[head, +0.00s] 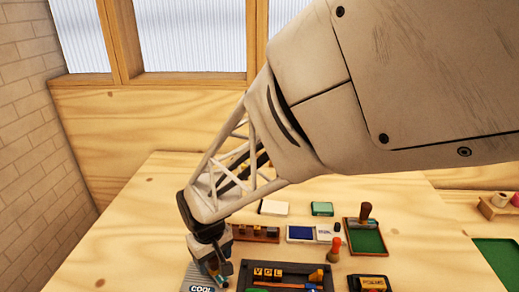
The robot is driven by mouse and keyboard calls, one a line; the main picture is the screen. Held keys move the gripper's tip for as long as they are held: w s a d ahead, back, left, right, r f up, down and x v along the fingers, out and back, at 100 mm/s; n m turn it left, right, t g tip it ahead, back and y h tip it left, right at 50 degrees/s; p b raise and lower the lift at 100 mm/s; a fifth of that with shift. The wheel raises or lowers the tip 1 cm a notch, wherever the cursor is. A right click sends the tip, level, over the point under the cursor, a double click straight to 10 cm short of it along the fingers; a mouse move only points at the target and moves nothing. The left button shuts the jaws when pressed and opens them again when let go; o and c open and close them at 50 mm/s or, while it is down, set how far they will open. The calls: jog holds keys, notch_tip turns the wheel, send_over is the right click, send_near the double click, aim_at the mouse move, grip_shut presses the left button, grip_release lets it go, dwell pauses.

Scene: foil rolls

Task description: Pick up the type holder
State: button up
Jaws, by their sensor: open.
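A piece with yellow "VOL" lettering (268,272) lies in a dark tray (290,264) at the bottom of the head view. It looks like the type holder, though I cannot be sure. A small orange-brown part (316,275) is at its right in the same tray. My gripper (216,272) points down just left of the tray, apart from the lettered piece. It is open, and I see nothing held in it. The fingers are small and partly hidden by the gripper body. The tray's front is cut off by the frame.
A grey "COOL" item (198,288) is below my gripper. Behind the tray are a wooden rack (257,232), a blue pad (301,233) and a green-floored tray (366,243) with an upright handle. A red-topped peg (335,246) and a dark lettered block (371,284) are to the right.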

jog(key=shift+c, duration=0.5)
grip_shut()
jog(key=shift+r, duration=0.1)
jog(key=shift+r, duration=0.7)
notch_tip(320, 180, up, 2)
jog(key=shift+r, duration=0.1)
jog(key=s+d+r, duration=0.1)
jog(key=s+d, duration=0.9)
jog(key=s, duration=0.2)
jog(key=shift+s+r, duration=0.15)
jog(key=shift+s, duration=0.05)
